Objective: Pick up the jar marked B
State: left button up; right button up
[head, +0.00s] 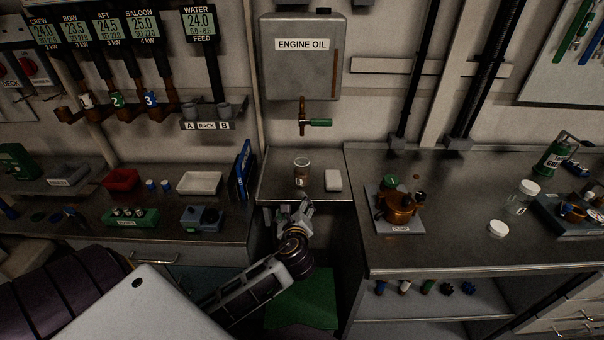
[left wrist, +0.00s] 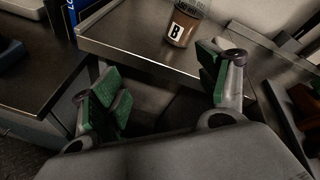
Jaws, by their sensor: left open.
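The jar marked B (head: 302,171) stands upright on a small metal shelf (head: 275,188) below the engine oil tank. In the left wrist view the jar (left wrist: 182,27) shows brown contents and a white label with a black B; its top is cut off by the frame. My left gripper (head: 300,211) is just in front of the shelf's front edge, short of the jar. In the left wrist view the gripper (left wrist: 158,88) has its green-padded fingers wide apart with nothing between them, and the jar is beyond them. My right gripper is not in view.
A white block (head: 333,180) lies right of the jar on the shelf. A blue binder (head: 243,170) stands to its left. The oil tank's tap (head: 303,122) hangs above the jar. The right counter holds a copper pump (head: 400,207) and a clear jar (head: 522,197).

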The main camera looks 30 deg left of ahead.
aim_at(302, 164)
pick_arm(q)
jog(key=w+r+m+t+y, duration=0.1)
jog(key=w+r+m+t, duration=0.2)
jog(key=r+m, duration=0.3)
jog(key=shift+w+r+m+t, duration=0.15)
jog(key=shift+w+m+t, duration=0.3)
jog(key=shift+m, duration=0.55)
jog(key=shift+w+a, duration=0.1)
jog(key=x, duration=0.7)
jog(key=shift+w+a, duration=0.15)
jog(key=shift+w, duration=0.05)
jog(key=shift+w+a, duration=0.25)
jog(key=shift+w, duration=0.15)
